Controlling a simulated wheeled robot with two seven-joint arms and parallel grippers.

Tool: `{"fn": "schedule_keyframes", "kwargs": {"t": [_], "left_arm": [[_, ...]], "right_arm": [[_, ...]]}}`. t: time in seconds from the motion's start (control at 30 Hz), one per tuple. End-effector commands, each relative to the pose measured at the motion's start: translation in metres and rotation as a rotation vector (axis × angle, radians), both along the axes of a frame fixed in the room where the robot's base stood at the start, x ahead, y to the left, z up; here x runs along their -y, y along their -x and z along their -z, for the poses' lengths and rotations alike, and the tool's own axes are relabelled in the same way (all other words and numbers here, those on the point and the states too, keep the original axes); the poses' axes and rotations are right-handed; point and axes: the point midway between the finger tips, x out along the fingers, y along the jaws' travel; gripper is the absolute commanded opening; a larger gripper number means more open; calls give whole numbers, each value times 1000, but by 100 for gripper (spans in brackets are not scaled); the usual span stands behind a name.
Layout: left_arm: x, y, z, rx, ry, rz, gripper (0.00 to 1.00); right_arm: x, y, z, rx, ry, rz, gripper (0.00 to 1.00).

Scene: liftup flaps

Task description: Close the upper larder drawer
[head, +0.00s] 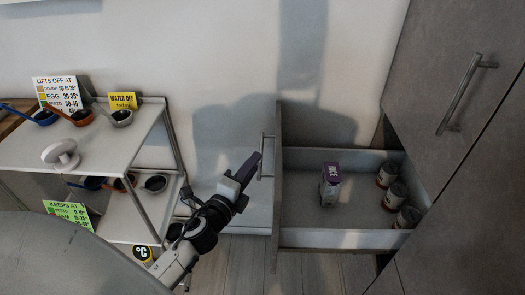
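The larder drawer (312,239) stands pulled out to the left from the tall grey cabinet (440,90). Its front panel (277,200) faces left and carries a vertical bar handle (267,156). Inside are a purple and white box (331,183) and several cans (396,195) along the right side. My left gripper (248,172) is just left of the front panel, its dark fingertip beside the handle. Whether it touches the handle, and how far its fingers are apart, I cannot tell. My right gripper is not in view.
A white shelf rack (120,150) with small pans and signs stands at the left. A rounded grey surface (50,260) fills the lower left corner. An upright bar handle (460,93) sticks out from the cabinet door. Wooden floor (235,265) shows below the drawer.

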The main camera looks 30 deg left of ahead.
Motion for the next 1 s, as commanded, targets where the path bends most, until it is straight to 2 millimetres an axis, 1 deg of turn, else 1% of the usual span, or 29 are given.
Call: {"fn": "schedule_keyframes", "kwargs": {"t": [0.03, 0.1, 0.2, 0.3, 0.43, 0.7, 0.77, 0.8, 0.87, 0.9, 1.0], "left_arm": [[-2, -12, -2, 3, -1, 0, 28], [-4, -24, 0, 1, 1, -1, 28], [-7, -39, 2, 1, 2, -1, 28], [-8, -50, 4, 0, 2, -1, 28], [-10, -57, 4, -1, 2, -1, 28], [-10, -58, 5, -1, 3, -2, 28], [-10, -58, 5, -1, 3, -2, 20], [-10, -58, 5, -1, 3, -2, 13], [-10, -58, 5, -1, 3, -2, 3], [-10, -58, 5, -1, 3, -2, 0], [-10, -58, 5, -1, 3, -2, 0]], "right_arm": [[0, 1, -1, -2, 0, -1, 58], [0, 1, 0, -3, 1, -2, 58], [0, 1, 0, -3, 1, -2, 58], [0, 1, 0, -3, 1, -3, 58], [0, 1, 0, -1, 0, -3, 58], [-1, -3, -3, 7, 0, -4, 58], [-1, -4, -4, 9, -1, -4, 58], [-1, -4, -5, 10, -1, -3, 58], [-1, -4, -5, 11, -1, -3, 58], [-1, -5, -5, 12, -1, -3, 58], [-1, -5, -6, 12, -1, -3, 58]]}}
